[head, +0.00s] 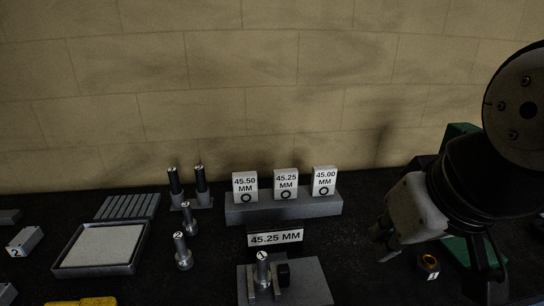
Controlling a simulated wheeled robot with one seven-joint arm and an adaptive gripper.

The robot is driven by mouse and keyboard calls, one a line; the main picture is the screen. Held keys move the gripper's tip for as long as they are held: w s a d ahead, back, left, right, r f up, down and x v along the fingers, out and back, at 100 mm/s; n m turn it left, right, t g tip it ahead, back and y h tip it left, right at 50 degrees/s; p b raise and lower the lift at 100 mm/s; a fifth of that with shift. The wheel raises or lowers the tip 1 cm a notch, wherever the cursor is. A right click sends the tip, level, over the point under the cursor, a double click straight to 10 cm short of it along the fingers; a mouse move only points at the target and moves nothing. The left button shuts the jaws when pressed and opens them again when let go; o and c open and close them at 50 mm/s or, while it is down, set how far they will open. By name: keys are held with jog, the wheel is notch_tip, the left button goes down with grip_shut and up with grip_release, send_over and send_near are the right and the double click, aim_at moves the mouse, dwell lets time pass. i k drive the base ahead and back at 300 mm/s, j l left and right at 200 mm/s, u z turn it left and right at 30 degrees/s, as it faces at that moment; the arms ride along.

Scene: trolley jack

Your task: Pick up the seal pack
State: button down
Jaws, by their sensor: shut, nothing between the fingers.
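Three white seal packs stand upright in a row on a grey block (283,208). They read 45.50 MM (244,185), 45.25 MM (286,183) and 45.00 MM (324,180) from left to right, each with a black ring printed below the text. A separate sign (275,237) in front of the block reads 45.25 MM. My gripper (380,243) is at the right, pointing down and left. It is shut and empty, to the right of the block and apart from the packs. Its fingertips are dark and small in this view.
A grey fixture (312,283) with an upright part marked 1 (262,270) is in front of the sign. Several dark and grey pins, a shallow tray (72,268) and a slotted plate (128,206) are at left. A brass-coloured nut (429,265) lies below my arm. A wall is behind.

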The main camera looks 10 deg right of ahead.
aim_at(284, 181)
jog(key=k+j, duration=0.1)
jog(key=j, duration=0.5)
jog(key=k+j, duration=0.1)
jog(key=j, duration=0.45)
jog(key=k+j, duration=0.1)
jog(key=j, duration=0.5)
